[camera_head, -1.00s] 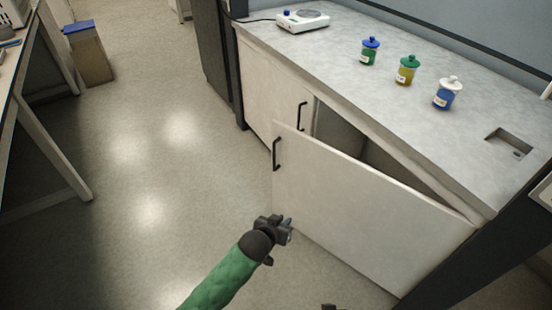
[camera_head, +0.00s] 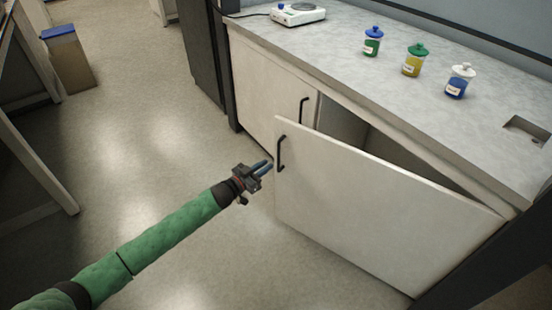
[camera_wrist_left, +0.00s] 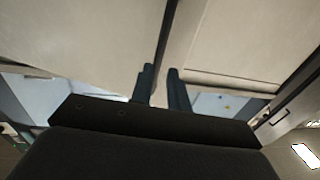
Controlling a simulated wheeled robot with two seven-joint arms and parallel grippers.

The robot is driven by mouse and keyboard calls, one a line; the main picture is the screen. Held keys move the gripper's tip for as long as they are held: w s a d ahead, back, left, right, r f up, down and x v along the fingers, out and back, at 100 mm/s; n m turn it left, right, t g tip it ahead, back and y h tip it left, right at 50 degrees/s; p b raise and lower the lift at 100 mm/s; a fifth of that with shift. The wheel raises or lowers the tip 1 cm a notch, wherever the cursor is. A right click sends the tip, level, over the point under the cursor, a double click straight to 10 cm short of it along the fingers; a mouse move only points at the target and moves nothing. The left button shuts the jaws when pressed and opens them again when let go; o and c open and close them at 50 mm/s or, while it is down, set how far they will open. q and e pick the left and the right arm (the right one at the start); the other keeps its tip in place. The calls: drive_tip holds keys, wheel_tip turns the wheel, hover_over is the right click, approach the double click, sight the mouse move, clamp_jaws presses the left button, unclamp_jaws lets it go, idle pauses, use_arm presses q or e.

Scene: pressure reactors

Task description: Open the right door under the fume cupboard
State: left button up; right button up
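The right door (camera_head: 370,210) under the fume cupboard is a pale panel standing partly open, its free edge swung out to the left. Its black handle (camera_head: 281,153) is near that edge. A dark gap shows above the door, into the cupboard. The closed left door (camera_head: 262,95) has its own black handle (camera_head: 304,112). My left gripper (camera_head: 268,165) is just left of the open door's free edge, a little below handle height. In the left wrist view its two fingers (camera_wrist_left: 160,72) stand apart with nothing held between them. Whether they touch the door is unclear. My right gripper is out of view.
The worktop (camera_head: 340,50) carries a white balance (camera_head: 298,14) and blue- (camera_head: 373,42), green- (camera_head: 414,60) and white-lidded (camera_head: 459,80) jars. A blue-lidded bin (camera_head: 68,62) stands far left. The floor (camera_head: 150,130) left of the door is clear.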

sight(278, 169)
use_arm(q)
drive_tip(key=x, duration=0.7)
drive_tip(key=shift+d, duration=0.2)
clamp_jaws()
